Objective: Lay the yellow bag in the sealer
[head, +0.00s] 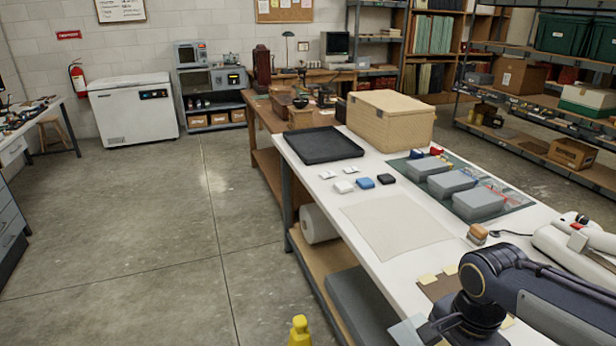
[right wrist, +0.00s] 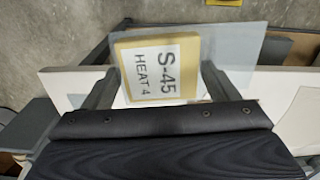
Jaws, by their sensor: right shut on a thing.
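The yellow bag (right wrist: 122,50) is a clear sleeve around a flat yellow piece with a white label reading "S-45 HEAT 4". My right gripper (right wrist: 160,75) is shut on it, with one finger at each side. In the head view a clear corner of the bag (head: 405,332) shows at the bottom edge beside my right gripper (head: 436,328), over the table's near front edge. The sealer seems to be the white machine (head: 580,248) at the right end of the table, partly behind my right arm and cut by the frame. My left gripper is out of view.
The white table (head: 318,205) holds a pale sheet (head: 395,226), grey blocks (head: 450,184) on a green mat, a black tray (head: 318,146), a tan box (head: 390,118) and a wooden-handled stamp (head: 477,233). A yellow object (head: 300,330) stands at the bottom. Open floor lies left.

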